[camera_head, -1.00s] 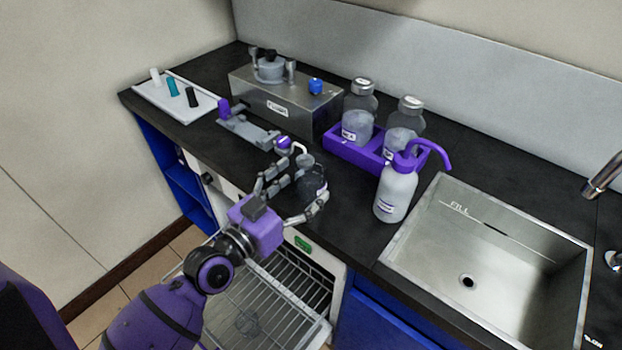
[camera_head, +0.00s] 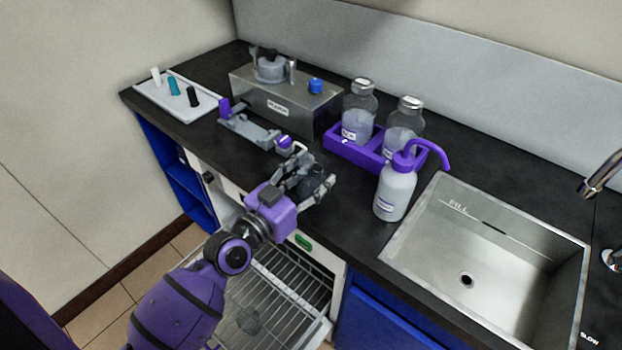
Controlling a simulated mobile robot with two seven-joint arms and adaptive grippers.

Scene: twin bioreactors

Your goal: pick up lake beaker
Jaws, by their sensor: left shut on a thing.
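My right gripper is not in view.
Right of the gripper stand a purple rack (camera_head: 345,153) with two capped bottles and a white wash bottle (camera_head: 394,192). A sink (camera_head: 490,255) lies further right. Behind are a grey holder (camera_head: 248,131) and a steel box (camera_head: 285,105). An open wire rack (camera_head: 285,285) is below.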

